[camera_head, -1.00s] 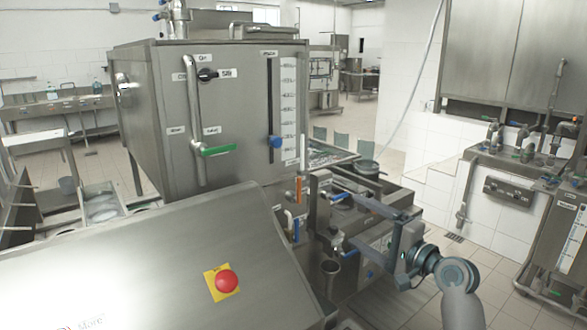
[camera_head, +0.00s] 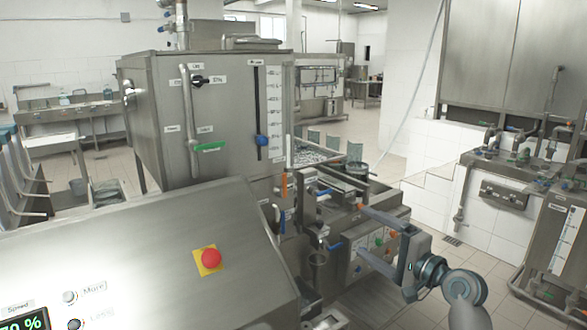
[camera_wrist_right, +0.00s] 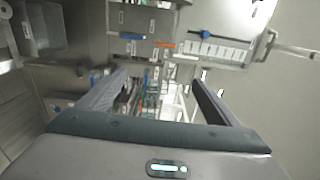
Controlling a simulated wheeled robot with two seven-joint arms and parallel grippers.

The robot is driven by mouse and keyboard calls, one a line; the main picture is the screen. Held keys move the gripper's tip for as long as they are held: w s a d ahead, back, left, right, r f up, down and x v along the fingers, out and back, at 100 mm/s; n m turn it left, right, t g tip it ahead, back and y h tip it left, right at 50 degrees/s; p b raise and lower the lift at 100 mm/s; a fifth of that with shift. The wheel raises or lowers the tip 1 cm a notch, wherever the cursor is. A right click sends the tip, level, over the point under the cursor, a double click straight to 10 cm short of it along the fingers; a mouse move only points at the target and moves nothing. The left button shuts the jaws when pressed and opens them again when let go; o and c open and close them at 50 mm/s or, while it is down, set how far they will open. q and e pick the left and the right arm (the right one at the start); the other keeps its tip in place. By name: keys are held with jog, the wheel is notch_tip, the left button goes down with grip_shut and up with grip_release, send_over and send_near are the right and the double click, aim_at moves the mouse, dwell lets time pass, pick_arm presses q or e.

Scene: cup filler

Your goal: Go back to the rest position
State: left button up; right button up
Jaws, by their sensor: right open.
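My right gripper (camera_head: 360,230) is open and empty at the lower right of the head view, in front of the steel filling machine (camera_head: 225,115). Its two fingers point left toward the machine's front fittings. In the right wrist view my open right gripper (camera_wrist_right: 158,78) has nothing between its fingers; several small machine parts lie beyond them. My left gripper is not in view.
A slanted steel panel (camera_head: 130,235) with a red button (camera_head: 210,258) fills the lower left. A front box with coloured knobs (camera_head: 375,243) is close to my right fingers. Pipework (camera_head: 490,155) stands at the right. Tiled floor lies between.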

notch_tip(320, 180, down, 27)
jog(key=d+g+h, duration=0.2)
jog(key=h, duration=0.2)
jog(key=s+d+f+n+g+h, duration=0.1)
jog(key=s+f, duration=0.3)
jog(key=f, duration=0.6)
jog(key=s+d+f+n+g+h+b, duration=0.15)
jog(key=s+f, duration=0.25)
jog(key=f, duration=0.5)
jog(key=s+f+g+h, duration=0.15)
jog(key=s+f, duration=0.35)
jog(key=f, duration=0.5)
jog(key=s+d+f+n+g+h, duration=0.15)
jog(key=s+f+n+g, duration=0.3)
jog(key=s+f, duration=1.75)
jog(key=s+f+n+g, duration=0.1)
jog(key=s+f+n, duration=0.2)
jog(key=s, duration=1.3)
jog(key=s+f+n+g, duration=0.2)
jog(key=s+f+n, duration=0.1)
jog(key=s, duration=1.4)
jog(key=shift+d+f+n+h+b, duration=0.35)
jog(key=shift+d+f+b, duration=0.1)
jog(key=shift+f, duration=0.35)
